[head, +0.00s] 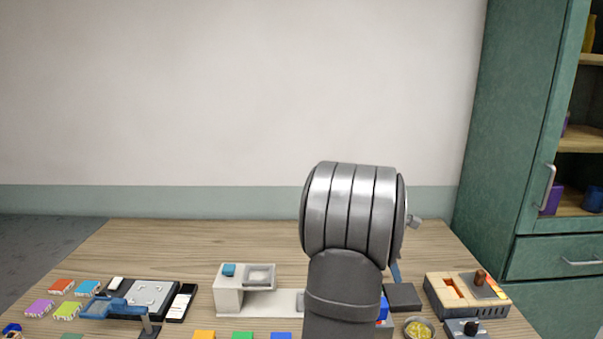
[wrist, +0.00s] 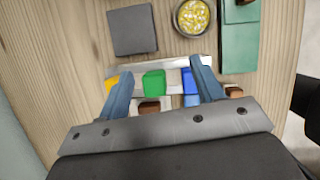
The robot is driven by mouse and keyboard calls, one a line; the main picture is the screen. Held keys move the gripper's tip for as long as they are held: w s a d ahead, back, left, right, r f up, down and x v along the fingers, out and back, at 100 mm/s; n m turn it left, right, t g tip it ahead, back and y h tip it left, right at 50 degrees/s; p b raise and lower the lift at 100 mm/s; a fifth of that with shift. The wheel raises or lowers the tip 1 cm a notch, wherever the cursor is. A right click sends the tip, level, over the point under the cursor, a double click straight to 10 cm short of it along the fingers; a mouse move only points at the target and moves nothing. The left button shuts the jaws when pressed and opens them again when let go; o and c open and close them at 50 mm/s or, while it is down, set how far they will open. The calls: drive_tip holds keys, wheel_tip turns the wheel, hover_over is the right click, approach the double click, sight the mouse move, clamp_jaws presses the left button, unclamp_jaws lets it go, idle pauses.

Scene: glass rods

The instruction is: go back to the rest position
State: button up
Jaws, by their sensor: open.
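My gripper (wrist: 161,68) shows in the wrist view with its two blue fingers spread wide apart. A green block (wrist: 154,83) shows between the fingers, with a blue block (wrist: 190,84) near the right finger and a yellow block (wrist: 112,86) beside the left one. These stand along a pale strip (wrist: 150,70). Nothing is gripped. In the head view my arm stands in front of the table and hides most of the gripper; only a bit of blue finger shows at its right. I cannot make out any glass rod.
On the wooden table (head: 180,240) stand a white stand (head: 229,297), a dark grey pad (head: 403,297), a bowl of yellow bits (head: 418,328) and a wooden box (head: 440,294). A black tray (head: 150,294) and coloured tiles lie left. A green cabinet (head: 510,130) rises right. The table's back is clear.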

drive_tip(key=w+d+r+n, duration=0.1)
drive_tip(key=w+d+n, duration=0.1)
drive_tip(key=w+d, duration=0.25)
drive_tip(key=shift+w+d+f+n+t+y, duration=0.1)
drive_tip(key=shift+w+d+f+n+t, duration=0.3)
drive_tip(key=shift+f, duration=0.9)
drive_tip(key=shift+w+d+f+n+t+y, duration=0.15)
drive_tip(key=shift+w+d+f+n, duration=0.35)
drive_tip(key=shift+f, duration=0.85)
drive_tip(key=shift+w+d+f+n+t+y, duration=0.1)
drive_tip(key=shift+w+d+f+n+t, duration=0.4)
drive_tip(key=shift+f, duration=0.8)
drive_tip(key=shift+s+d, duration=0.2)
